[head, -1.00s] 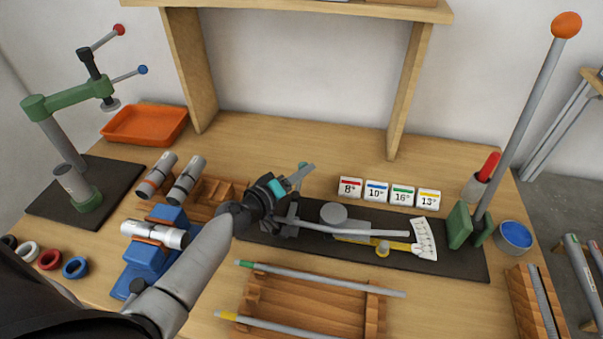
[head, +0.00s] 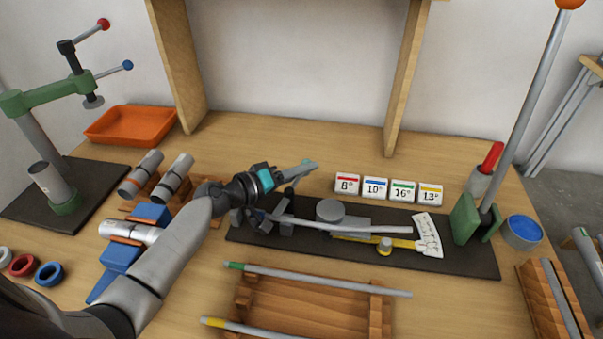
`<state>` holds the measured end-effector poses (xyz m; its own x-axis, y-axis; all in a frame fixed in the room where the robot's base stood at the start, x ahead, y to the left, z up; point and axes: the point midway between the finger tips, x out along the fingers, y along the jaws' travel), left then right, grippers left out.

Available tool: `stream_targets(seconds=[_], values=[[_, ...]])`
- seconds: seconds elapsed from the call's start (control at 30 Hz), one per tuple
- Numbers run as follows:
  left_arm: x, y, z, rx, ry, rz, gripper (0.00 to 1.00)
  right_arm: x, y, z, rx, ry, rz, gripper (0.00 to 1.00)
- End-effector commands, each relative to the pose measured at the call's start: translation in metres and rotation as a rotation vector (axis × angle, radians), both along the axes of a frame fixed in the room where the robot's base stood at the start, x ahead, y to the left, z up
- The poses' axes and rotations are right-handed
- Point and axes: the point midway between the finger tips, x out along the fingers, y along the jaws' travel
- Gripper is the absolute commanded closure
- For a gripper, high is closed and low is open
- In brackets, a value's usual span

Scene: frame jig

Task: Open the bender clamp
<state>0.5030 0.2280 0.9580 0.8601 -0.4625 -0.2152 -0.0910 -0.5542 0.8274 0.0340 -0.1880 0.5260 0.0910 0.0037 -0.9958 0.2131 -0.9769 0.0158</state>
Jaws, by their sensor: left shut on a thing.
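The tube bender has a black base plate (head: 455,262) in the middle of the table. Its clamp (head: 284,212) is a grey block with a lever at the plate's left end. A grey tube (head: 345,229) lies from the clamp past the round die (head: 330,210). My left gripper (head: 302,170) reaches in from the left above the clamp and is shut on the clamp's lever, whose teal end is mostly hidden by the fingers. How far the clamp jaw stands from the tube is too small to tell. My right gripper is out of view.
A white angle scale (head: 428,236) and the tall orange-knobbed bending lever (head: 522,110) stand at the right. Angle cards (head: 375,188) stand behind the plate. A wooden rack (head: 310,305) with tubes is in front. Blue fixture (head: 122,255) lies under my left arm.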

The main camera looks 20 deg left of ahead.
Motion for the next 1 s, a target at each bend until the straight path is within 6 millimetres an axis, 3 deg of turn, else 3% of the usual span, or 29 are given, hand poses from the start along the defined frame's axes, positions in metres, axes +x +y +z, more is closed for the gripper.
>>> stream_targets(seconds=[0.13, 0.17, 0.27, 0.63, 1.0], values=[[0.000, 0.000, 0.001, 0.001, -0.001, 0.001, 1.00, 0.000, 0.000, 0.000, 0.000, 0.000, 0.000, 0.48], [0.000, 0.000, 0.001, 0.001, -0.001, 0.001, 0.65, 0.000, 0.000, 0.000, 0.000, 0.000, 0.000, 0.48], [0.000, 0.000, 0.001, 0.001, -0.001, 0.001, 0.55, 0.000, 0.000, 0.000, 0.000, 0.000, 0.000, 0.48], [-0.006, 0.004, 0.001, 0.002, 0.000, 0.002, 0.55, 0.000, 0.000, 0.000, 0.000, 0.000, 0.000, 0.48], [-0.057, 0.030, 0.012, 0.001, 0.003, 0.002, 0.55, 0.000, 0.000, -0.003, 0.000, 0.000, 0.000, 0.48]])
